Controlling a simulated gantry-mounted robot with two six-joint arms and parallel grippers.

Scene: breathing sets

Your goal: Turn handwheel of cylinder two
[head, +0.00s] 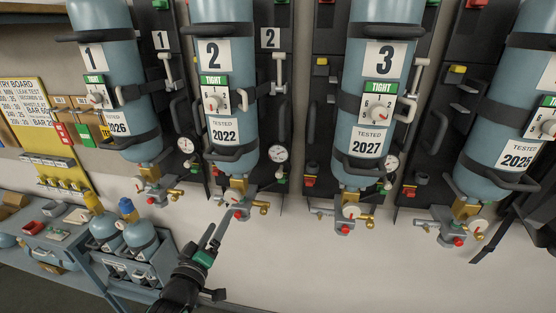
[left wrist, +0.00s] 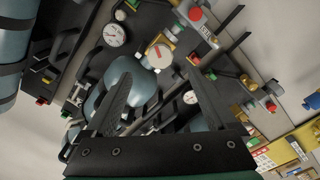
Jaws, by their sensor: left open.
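Cylinder two (head: 212,120) is a blue upright bottle with a white 2 label, a TIGHT tag and a TESTED 2022 tag. Its small pale handwheel (head: 238,199) sits on the brass and grey valve at its lower end, near a red knob. My left gripper (head: 217,230) is open below and slightly left of that valve, apart from it, with its fingers pointing up. In the left wrist view, a pale handwheel with a red mark (left wrist: 159,55) shows beyond the open fingertips. Nothing is between the fingers. My right gripper does not show clearly.
Cylinder one (head: 103,75) and cylinder three (head: 375,100) flank cylinder two, each with valve fittings below. A pressure gauge (head: 277,154) hangs right of cylinder two. Small bottles in a blue crate (head: 150,270) stand at lower left. The white wall below the valves is clear.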

